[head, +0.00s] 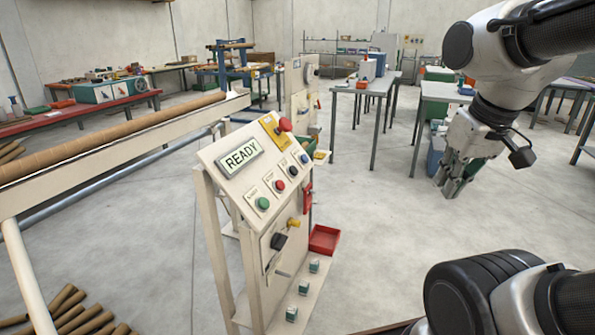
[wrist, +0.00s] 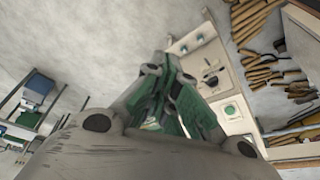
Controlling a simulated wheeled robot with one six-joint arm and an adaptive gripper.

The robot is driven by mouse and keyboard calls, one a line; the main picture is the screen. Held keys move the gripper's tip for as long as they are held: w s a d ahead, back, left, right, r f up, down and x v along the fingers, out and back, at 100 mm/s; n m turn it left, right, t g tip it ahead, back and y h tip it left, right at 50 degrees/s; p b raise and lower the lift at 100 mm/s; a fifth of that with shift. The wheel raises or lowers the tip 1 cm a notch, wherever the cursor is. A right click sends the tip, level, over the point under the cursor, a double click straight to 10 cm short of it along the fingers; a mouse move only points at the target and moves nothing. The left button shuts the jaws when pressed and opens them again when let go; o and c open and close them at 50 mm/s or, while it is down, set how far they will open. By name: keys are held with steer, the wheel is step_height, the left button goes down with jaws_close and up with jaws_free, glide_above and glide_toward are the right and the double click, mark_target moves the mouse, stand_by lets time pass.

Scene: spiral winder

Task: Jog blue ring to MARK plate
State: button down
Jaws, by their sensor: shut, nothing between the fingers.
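The cream control console (head: 218,196) stands in the middle of the head view. Its display (head: 240,157) reads READY. A long brown tube (head: 110,135) runs along the beam at left. I cannot make out a blue ring or a MARK plate. My gripper (head: 452,190) is at the right, pointing down, apart from the console. In the wrist view its green-padded fingers (wrist: 160,72) are shut and empty.
A red emergency button (head: 285,124) sits on a yellow plate atop the console. A red bin (head: 324,239) is at its side. Brown tubes (head: 75,312) lie at bottom left. Grey tables (head: 370,88) stand behind. The floor between console and gripper is clear.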

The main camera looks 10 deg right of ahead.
steer(key=w+a+f+m+g+y, duration=0.2)
steer(key=f+m+g+y, duration=0.1)
steer(key=f, duration=0.3)
steer(key=w+a+f+m+g+y, duration=0.2)
steer(key=a+f+m, duration=0.1)
steer(key=f+m, duration=0.15)
steer(key=m+t+y, duration=0.7)
steer(key=m+t, duration=0.9)
steer(key=m, duration=1.6)
glide_toward(294, 171)
steer(key=w+d+r, duration=0.3)
steer(key=d+r, duration=0.1)
steer(key=r, duration=0.5)
steer(key=shift+w+a+m, duration=0.2)
steer(key=shift+m, duration=0.35)
steer(key=shift+a, duration=0.1)
steer(key=w+a+f, duration=0.3)
steer(key=a+f, duration=0.2)
steer(key=shift+w+a+f, duration=0.25)
steer(key=shift+w+f, duration=0.05)
steer(key=shift+w, duration=0.05)
